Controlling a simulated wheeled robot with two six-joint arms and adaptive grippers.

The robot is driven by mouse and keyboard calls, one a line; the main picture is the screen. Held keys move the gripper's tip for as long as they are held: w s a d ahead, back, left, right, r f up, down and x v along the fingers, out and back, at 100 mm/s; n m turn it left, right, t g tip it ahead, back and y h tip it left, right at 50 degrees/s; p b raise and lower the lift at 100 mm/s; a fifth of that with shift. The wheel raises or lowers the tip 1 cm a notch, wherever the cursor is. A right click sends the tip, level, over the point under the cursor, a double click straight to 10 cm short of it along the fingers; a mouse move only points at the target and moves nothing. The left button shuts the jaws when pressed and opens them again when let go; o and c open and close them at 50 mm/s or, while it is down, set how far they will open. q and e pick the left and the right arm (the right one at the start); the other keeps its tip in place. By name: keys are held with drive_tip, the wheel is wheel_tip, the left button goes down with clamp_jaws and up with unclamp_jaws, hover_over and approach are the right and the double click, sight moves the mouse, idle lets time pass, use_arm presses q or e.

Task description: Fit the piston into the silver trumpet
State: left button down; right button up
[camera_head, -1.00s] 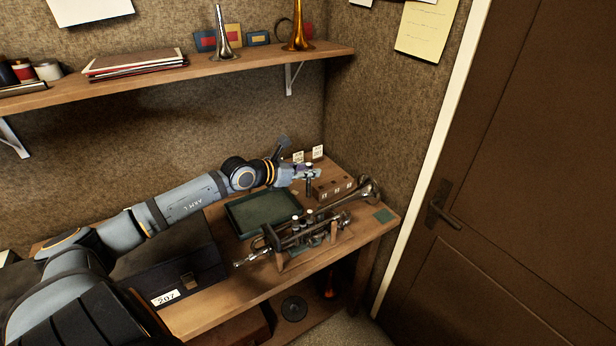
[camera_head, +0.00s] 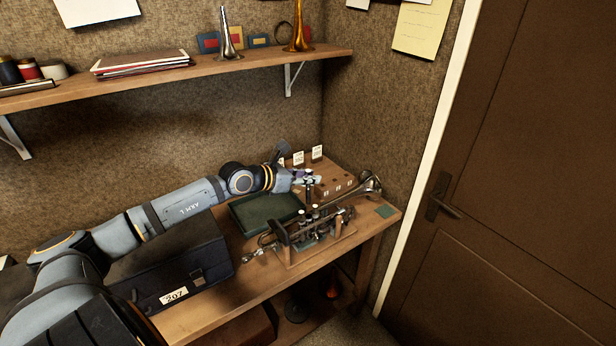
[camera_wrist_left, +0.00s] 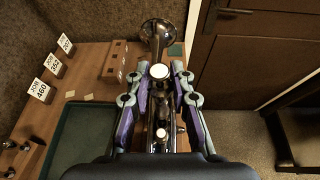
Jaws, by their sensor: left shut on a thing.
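My left gripper (camera_head: 309,179) is above and just behind the trumpet's valves, shut on the piston (camera_head: 309,190), which hangs upright. In the left wrist view the piston's round white top (camera_wrist_left: 160,72) sits between the fingertips. The trumpet's bell (camera_wrist_left: 158,30) shows beyond it, and another white button (camera_wrist_left: 162,133) shows below. The piston's lower end is hard to make out. My right gripper is out of view.
A green tray (camera_head: 240,207) lies left of the trumpet, and a wooden block with holes (camera_head: 345,183) stands behind it. Numbered job cards (camera_head: 317,152) stand at the back. A dark case (camera_head: 185,262) fills the bench's left. A shelf (camera_head: 200,68) runs above.

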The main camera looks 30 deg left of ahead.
sight(308, 204)
use_arm(q)
wheel_tip(308, 204, down, 4)
drive_tip(key=shift+w+r+b, duration=0.15)
drive_tip(key=shift+b, duration=1.05)
drive_tip(key=shift+f, duration=0.35)
drive_tip(key=shift+b, duration=0.35)
drive_tip(key=shift+f, duration=0.15)
drive_tip(key=shift+f+b, duration=0.3)
drive_tip(key=shift+b, duration=0.2)
drive_tip(key=shift+f+b, duration=2.45)
drive_tip(key=shift+f, duration=0.45)
drive_tip(key=shift+r, duration=0.2)
